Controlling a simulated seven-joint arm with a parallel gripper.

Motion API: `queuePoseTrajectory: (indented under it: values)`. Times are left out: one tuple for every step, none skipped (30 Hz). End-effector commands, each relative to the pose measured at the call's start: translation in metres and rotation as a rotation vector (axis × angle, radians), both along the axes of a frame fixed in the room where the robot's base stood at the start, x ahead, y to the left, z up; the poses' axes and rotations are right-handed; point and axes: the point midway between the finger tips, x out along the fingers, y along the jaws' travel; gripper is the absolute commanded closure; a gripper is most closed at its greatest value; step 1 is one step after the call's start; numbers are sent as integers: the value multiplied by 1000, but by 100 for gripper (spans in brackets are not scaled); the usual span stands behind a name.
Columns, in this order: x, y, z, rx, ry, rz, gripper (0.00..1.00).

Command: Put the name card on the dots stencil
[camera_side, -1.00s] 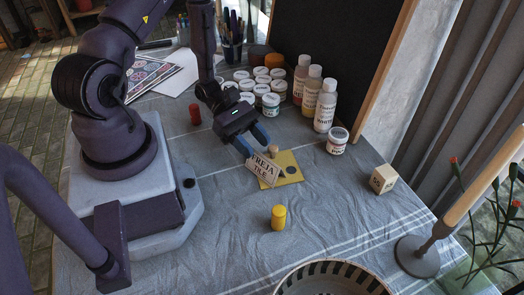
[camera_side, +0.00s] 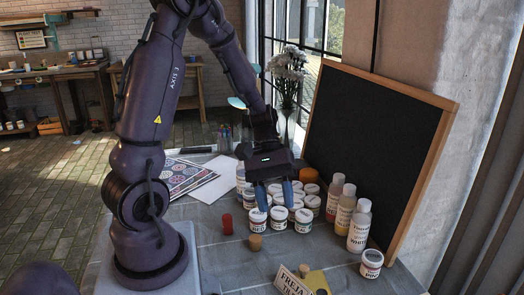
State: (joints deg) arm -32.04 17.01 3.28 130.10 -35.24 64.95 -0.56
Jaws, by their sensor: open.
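The name card (camera_side: 291,283) is a white tent-like card with dark lettering at the bottom edge, its lower part cut off by the frame. No dot pattern can be made out.
White-lidded paint jars (camera_side: 279,218) crowd behind the card, with tall bottles (camera_side: 359,226) and a single jar (camera_side: 370,264) to the right. A framed blackboard (camera_side: 375,145) rises behind.

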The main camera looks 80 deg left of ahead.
Motion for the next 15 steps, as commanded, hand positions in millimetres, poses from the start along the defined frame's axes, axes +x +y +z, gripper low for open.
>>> queuePoseTrajectory:
  values:
    - [-1,-10,18,83,-67,-102,56]
    - [-2,-14,27,129,-102,-155,56]
    - [-4,-20,38,190,-150,-224,56]
    - [-6,-24,46,235,-186,-277,56]
    - [-8,-28,54,281,-225,-327,56]
    - [-11,-32,64,341,-277,-392,56]
    - [-13,-36,72,387,-319,-440,56]
    - [-16,-39,80,432,-362,-487,56]
    - [-19,-43,90,492,-418,-545,56]
    - [-22,-46,97,535,-463,-587,56]
    - [-25,-49,104,576,-504,-626,56]
    - [-28,-52,112,629,-560,-672,56]
    - [-31,-54,118,665,-599,-704,56]
    - [-33,-56,123,698,-635,-732,56]
    - [-36,-58,130,739,-680,-764,56]
